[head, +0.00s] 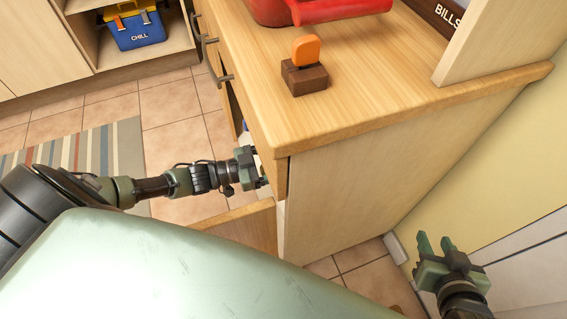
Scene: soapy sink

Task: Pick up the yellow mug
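I see no yellow mug in the head view. My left gripper (258,168) is at the front of the wooden counter unit, by a gap below the counter top's edge. Its fingertips are partly hidden by the unit, so I cannot tell whether it is open or holds anything. My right gripper (436,242) is to the right of the unit's side panel, above the floor near the yellow wall. Its two fingers are apart with nothing between them.
The counter (370,80) bears a red container (330,10) and an orange-handled brown block (305,68). A wooden door or drawer panel (245,226) juts out below my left gripper. A striped rug (95,150) covers some floor.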

